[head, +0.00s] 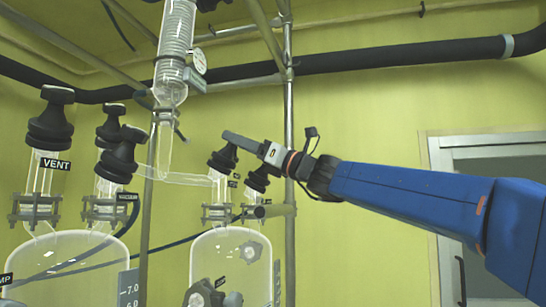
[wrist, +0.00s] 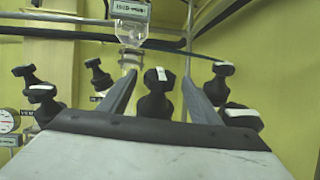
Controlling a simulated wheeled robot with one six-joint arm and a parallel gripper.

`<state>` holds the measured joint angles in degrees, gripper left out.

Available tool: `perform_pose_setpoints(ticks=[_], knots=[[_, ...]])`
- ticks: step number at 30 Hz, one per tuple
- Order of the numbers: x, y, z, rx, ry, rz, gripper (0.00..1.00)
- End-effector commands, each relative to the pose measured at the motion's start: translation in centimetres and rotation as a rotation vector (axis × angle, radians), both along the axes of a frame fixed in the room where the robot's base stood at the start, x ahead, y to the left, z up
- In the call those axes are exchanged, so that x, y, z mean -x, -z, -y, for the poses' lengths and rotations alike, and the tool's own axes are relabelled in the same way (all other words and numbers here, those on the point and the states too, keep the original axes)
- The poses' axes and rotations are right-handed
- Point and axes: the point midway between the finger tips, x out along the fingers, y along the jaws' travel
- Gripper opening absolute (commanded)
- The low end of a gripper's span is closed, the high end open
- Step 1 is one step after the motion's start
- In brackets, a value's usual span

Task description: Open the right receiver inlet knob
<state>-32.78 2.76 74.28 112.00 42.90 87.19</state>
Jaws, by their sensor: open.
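A black knob (head: 223,158) tops the nearer neck of the right glass vessel (head: 205,250); its small label is too small to read. My gripper (head: 228,136) reaches in from the right, with its fingertips at the top of this knob. In the wrist view my gripper (wrist: 158,66) is open, one finger on each side of a black knob (wrist: 155,103) with a white mark on its top. This looks like the same knob. I see gaps on both sides, and contact cannot be made out. The knob's lower part is hidden behind my gripper body.
Another black knob (head: 258,178) stands close behind, right of the first. A knob labelled VENT (head: 50,118) and other knobs top the left vessel (head: 70,265). A glass condenser (head: 176,45) hangs above. A metal pole (head: 289,120) stands behind my gripper.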

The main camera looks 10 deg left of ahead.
Motion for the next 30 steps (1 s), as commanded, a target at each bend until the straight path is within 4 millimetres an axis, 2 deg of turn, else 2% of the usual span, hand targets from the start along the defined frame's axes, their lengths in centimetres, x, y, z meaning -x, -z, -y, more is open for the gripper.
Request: perform_pose_setpoints(ticks=[1,9,15,21,30], knots=[[0.2,0.4,1.1,0.000,0.003,-0.001,0.57],[1.2,2.7,5.8,0.000,0.003,-0.003,0.57],[1.9,3.9,8.4,0.000,0.001,0.000,0.57],[2.2,4.5,9.6,0.000,0.000,0.000,0.57],[2.3,4.6,9.7,0.000,0.000,-0.001,0.57]])
